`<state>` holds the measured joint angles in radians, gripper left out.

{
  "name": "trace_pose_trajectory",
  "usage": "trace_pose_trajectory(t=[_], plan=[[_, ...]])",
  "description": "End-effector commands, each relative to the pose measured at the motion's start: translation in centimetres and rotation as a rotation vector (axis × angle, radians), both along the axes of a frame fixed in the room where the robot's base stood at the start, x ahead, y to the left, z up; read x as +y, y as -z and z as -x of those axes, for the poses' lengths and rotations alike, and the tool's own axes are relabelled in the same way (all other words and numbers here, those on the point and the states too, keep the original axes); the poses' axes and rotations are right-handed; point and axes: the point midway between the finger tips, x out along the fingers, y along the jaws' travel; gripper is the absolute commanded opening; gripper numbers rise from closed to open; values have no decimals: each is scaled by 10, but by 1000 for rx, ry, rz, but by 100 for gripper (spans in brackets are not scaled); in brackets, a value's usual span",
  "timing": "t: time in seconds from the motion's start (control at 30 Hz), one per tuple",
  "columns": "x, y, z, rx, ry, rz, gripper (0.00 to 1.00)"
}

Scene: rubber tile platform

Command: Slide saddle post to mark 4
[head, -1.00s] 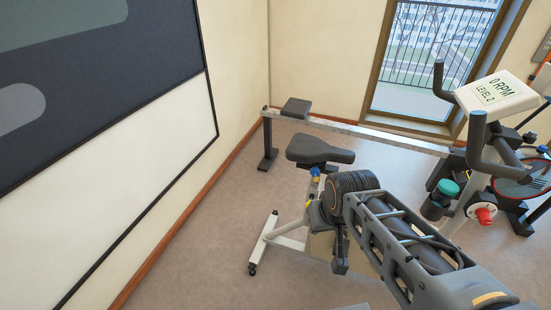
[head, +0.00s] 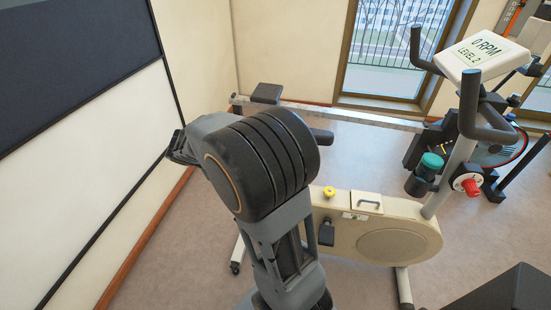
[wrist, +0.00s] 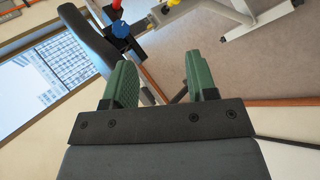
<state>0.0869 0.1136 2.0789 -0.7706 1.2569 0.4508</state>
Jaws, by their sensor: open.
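My gripper (wrist: 163,74) is open and empty in the wrist view, its two green finger pads apart. The black saddle (wrist: 84,42) lies beyond the left finger, apart from the gap between the pads as far as I can tell. A blue knob (wrist: 122,29) is beside the saddle. In the head view my arm covers most of the saddle; only its dark nose (head: 322,136) shows to the right of the arm. The exercise bike (head: 393,243) has a cream body with a yellow knob (head: 329,192). The saddle post and its mark numbers cannot be made out.
A rowing machine rail (head: 350,116) runs behind the bike, with a dark seat (head: 266,93) at its left end. The bike's console (head: 482,55) and handlebars rise at the right. A wall with a large panel (head: 75,130) is at the left. Some floor is clear.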

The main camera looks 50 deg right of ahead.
Motion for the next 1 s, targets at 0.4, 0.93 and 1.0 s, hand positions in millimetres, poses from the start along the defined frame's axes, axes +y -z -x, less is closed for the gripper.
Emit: trace_pose_trajectory(t=[0.4, 0.93, 1.0], plan=[[-100, 103, -93, 114, 13, 685, 52], [-164, 121, -99, 97, -12, 830, 52], [-177, 122, -96, 97, -12, 829, 52]])
